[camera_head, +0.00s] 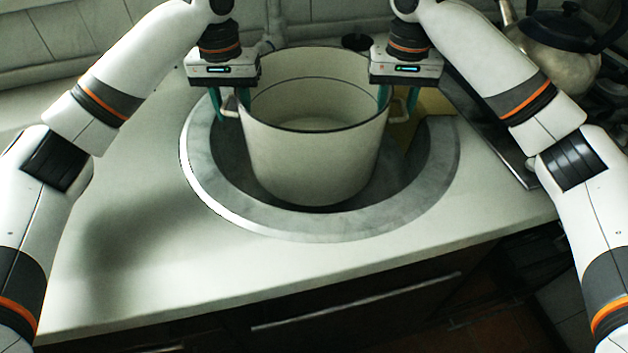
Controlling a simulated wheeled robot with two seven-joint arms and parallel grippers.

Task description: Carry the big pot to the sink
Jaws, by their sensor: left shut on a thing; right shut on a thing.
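The big pot (310,160) is a white enamel pot with a dark rim, open at the top and empty inside. It is upright over the round grey sink (225,200), within its rim. I cannot tell whether its base touches the sink's bottom. My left gripper (228,105) is shut on the pot's left handle. My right gripper (398,105) is shut on the pot's right handle. The fingertips are partly hidden by the gripper bodies and the pot.
A pale counter (130,220) surrounds the sink, with free room to the left. A kettle (560,60) stands at the back right by the dark stove edge. A yellowish item (432,103) lies at the sink's right side. Drawers (360,305) are below the front edge.

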